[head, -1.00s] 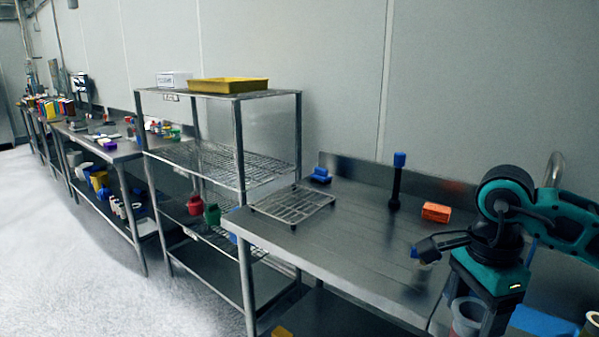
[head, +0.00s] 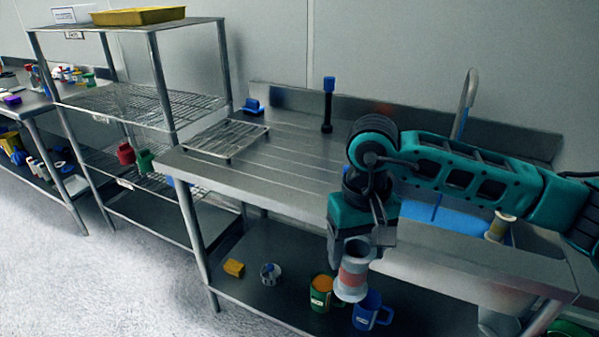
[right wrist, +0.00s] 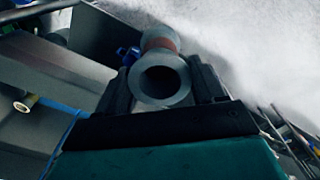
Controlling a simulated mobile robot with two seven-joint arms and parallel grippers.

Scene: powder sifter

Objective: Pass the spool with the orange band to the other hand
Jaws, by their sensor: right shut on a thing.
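The spool with the orange band (head: 353,272) is pale grey with wide flanges and a reddish-orange middle. My right gripper (head: 352,246) points down and is shut on its upper part. The spool hangs in the air in front of the steel table. In the right wrist view the spool (right wrist: 162,80) sits between both fingers of my right gripper (right wrist: 163,88), its hollow end facing the camera. My left gripper is not in view.
A steel sink table (head: 262,166) stands behind my right arm. Its lower shelf (head: 245,290) holds a green mug (head: 321,292), a blue mug (head: 371,312) and a yellow block (head: 234,267). Another spool (head: 500,228) stands at the right. A wire shelf rack (head: 150,103) stands left; floor there is clear.

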